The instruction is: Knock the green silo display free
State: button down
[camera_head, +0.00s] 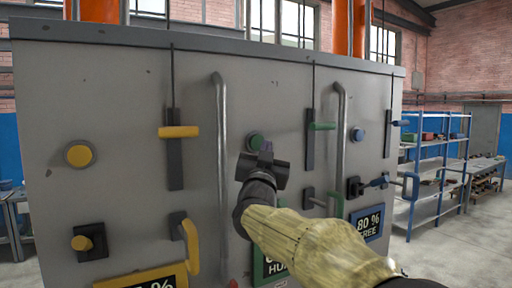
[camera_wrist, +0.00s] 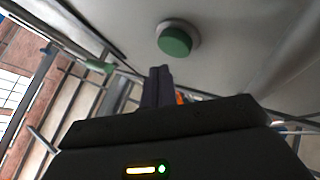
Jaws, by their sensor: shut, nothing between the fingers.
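The green-framed display (camera_head: 264,273) is low on the grey panel, and my arm hides most of it, leaving only part of its lettering visible. Above it on the panel is a round green button (camera_head: 255,140), which also shows in the wrist view (camera_wrist: 175,42). My gripper (camera_head: 266,148) is in front of the panel beside the button, just right of it in the head view. In the wrist view, its fingers (camera_wrist: 159,84) are shut and empty, pointing toward the panel just below the button. I cannot tell if they touch anything.
A green slider lever (camera_head: 323,126) and a green handle (camera_head: 335,204) are right of my gripper. Vertical grey pipes (camera_head: 221,150) stand off the panel. Yellow controls (camera_head: 180,132) are left; a blue-framed display (camera_head: 367,224) and blue handle (camera_head: 411,186) are right.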

jog(key=s+d+b, duration=0.2)
jog(key=s, duration=0.1)
jog(key=shift+s+d, duration=0.15)
jog(key=shift+s, duration=0.05)
dwell(0.3)
dwell(0.4)
